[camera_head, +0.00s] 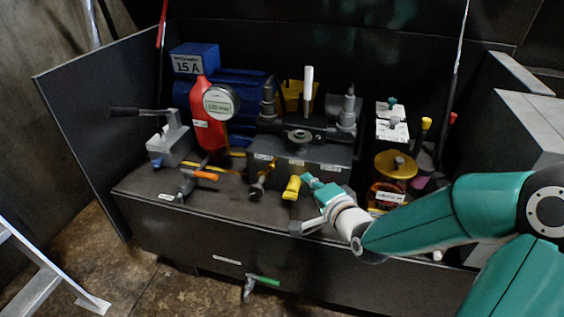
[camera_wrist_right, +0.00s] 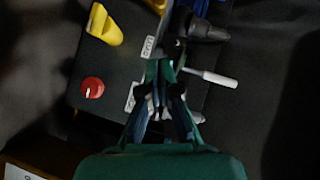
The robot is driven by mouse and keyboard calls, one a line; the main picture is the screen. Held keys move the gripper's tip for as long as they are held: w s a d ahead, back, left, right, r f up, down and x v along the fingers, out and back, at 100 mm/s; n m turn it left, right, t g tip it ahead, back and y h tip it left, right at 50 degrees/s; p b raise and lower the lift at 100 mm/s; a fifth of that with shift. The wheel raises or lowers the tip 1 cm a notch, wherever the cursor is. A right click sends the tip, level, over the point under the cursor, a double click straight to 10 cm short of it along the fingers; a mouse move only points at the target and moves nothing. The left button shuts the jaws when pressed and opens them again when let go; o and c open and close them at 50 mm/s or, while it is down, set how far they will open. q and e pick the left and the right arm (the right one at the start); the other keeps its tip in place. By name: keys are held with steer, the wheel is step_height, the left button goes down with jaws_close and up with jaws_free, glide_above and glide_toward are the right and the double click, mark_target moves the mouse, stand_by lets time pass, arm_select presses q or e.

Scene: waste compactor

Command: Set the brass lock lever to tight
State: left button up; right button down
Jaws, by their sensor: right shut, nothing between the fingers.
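My right gripper (camera_head: 308,180) reaches in from the right to the front of the dark valve block (camera_head: 312,152). Its fingers are shut with nothing between them. In the wrist view the closed fingertips (camera_wrist_right: 160,75) are beside the block's small white labels. A yellow handle (camera_head: 292,187) is just left of the fingertips. A small brownish metal lever (camera_head: 259,186) is further left on the block's front, below a label; I cannot tell for sure whether it is the brass lock lever. The label words are too small to read. My left gripper is not in view.
A red bottle-shaped part (camera_head: 205,112) with a gauge and an orange-handled valve (camera_head: 203,175) stand left. A brass-topped jar (camera_head: 396,164) stands right, near my arm. The wrist view shows a red knob (camera_wrist_right: 92,87) and a white-handled lever (camera_wrist_right: 212,78). The bench's front ledge is partly clear.

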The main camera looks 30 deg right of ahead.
steer(key=b, duration=0.2)
glide_toward(276, 161)
steer(key=shift+w+d, duration=0.95)
steer(key=shift+d, duration=0.2)
steer(key=shift+w+a+f, duration=0.35)
steer(key=shift+w+a, duration=0.4)
steer(key=shift+w, duration=0.1)
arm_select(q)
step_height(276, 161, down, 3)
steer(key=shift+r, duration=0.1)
arm_select(e)
steer(key=shift+w+a+f, duration=0.1)
steer(key=shift+w+a, duration=0.2)
steer(key=shift+w, duration=0.1)
steer(key=shift+d, duration=0.2)
